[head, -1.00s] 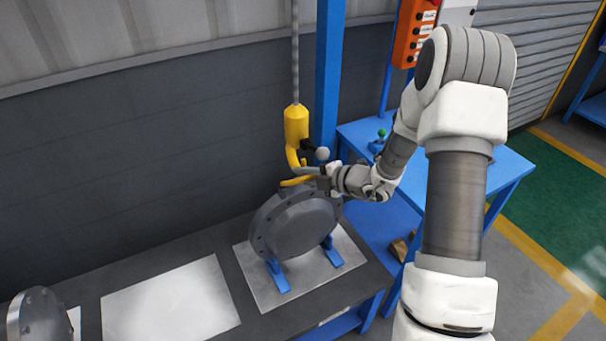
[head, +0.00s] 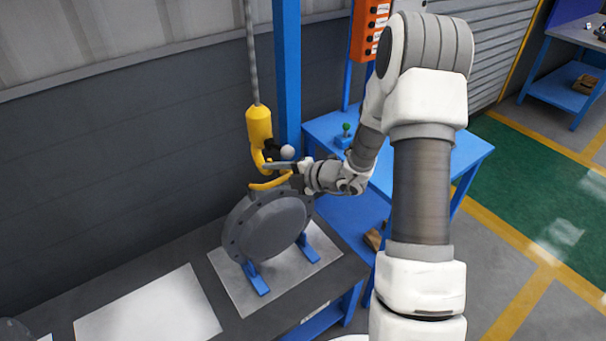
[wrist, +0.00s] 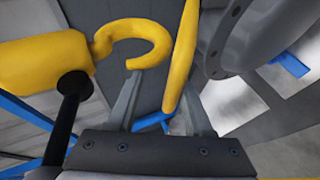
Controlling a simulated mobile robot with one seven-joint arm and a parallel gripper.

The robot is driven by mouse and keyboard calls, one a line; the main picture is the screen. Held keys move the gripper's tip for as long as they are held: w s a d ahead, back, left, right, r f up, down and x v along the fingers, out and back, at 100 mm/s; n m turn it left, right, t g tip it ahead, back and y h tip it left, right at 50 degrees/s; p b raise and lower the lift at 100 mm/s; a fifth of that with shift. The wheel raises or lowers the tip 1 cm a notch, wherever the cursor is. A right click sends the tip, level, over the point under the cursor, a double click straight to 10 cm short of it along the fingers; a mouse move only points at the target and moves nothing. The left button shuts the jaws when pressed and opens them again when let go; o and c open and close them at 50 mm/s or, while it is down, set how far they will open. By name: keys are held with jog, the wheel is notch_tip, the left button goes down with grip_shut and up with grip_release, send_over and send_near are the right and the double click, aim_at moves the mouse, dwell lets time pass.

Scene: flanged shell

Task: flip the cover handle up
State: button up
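The grey round flanged shell (head: 272,226) stands upright on blue supports on the bench. Its yellow cover handle (head: 268,184) sticks up above the top rim and shows as a yellow bar in the wrist view (wrist: 182,55). The yellow hoist hook (head: 257,160) hangs just above the handle; its curved tip shows in the wrist view (wrist: 135,42). My gripper (head: 280,167) is at the handle from the right. In the wrist view its fingers (wrist: 168,98) are apart, with the handle bar appearing between them. I cannot tell whether either finger touches it.
A black rod with a pale ball (head: 287,152) juts from the hoist body (head: 259,127) close to my gripper. A blue post (head: 287,75) stands behind. A blue table (head: 425,160) lies right of the bench. A bare metal plate (head: 150,308) lies left of the shell.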

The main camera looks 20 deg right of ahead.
jog(key=v, duration=1.6)
jog(key=shift+p, duration=0.35)
jog(key=shift+a, duration=0.1)
